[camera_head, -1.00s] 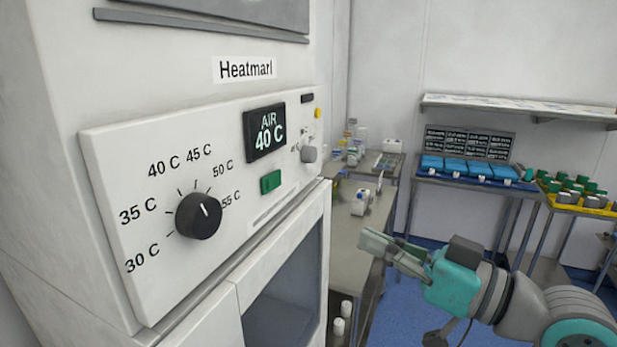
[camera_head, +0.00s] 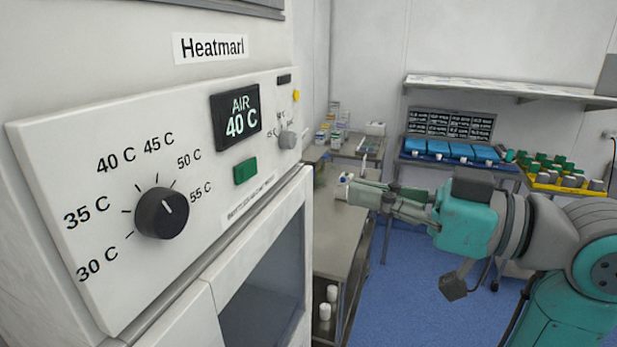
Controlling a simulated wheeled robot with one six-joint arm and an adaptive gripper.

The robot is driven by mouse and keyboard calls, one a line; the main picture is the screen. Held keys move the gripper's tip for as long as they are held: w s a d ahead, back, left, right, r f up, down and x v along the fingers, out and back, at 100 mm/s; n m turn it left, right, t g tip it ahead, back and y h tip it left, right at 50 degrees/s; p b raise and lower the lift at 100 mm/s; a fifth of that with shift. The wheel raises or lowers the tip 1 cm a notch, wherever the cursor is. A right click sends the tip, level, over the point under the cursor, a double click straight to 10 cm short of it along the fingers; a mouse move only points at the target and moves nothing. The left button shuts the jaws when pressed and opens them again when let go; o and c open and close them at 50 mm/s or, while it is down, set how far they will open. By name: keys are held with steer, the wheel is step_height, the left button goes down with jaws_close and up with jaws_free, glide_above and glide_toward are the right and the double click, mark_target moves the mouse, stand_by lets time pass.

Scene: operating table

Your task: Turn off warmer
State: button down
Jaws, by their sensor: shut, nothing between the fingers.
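The warmer (camera_head: 120,90) is a white cabinet labelled "Heatmarl" filling the left of the view. Its panel has a black dial (camera_head: 162,213) with marks from 30 C to 55 C. A lit display (camera_head: 236,114) reads "AIR 40 C". A green switch (camera_head: 245,171) sits below the display, and a smaller grey knob (camera_head: 287,139) is at the panel's right end. My gripper (camera_head: 352,191) is shut and empty, to the right of the panel and apart from it, pointing left. It hides part of a white bottle (camera_head: 342,186) behind it.
A metal table (camera_head: 335,235) with bottles stands beyond the warmer. Blue bins (camera_head: 450,150) and a yellow tray (camera_head: 565,187) sit on tables at the back right. A wall shelf (camera_head: 510,90) hangs above. Blue floor (camera_head: 410,290) is open below my arm.

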mark_target(254, 168)
steer(key=x, duration=1.3)
steer(key=shift+w+a, duration=0.1)
steer(key=shift+a, duration=0.15)
steer(key=shift+w+a, duration=0.15)
steer(key=shift+a, duration=0.05)
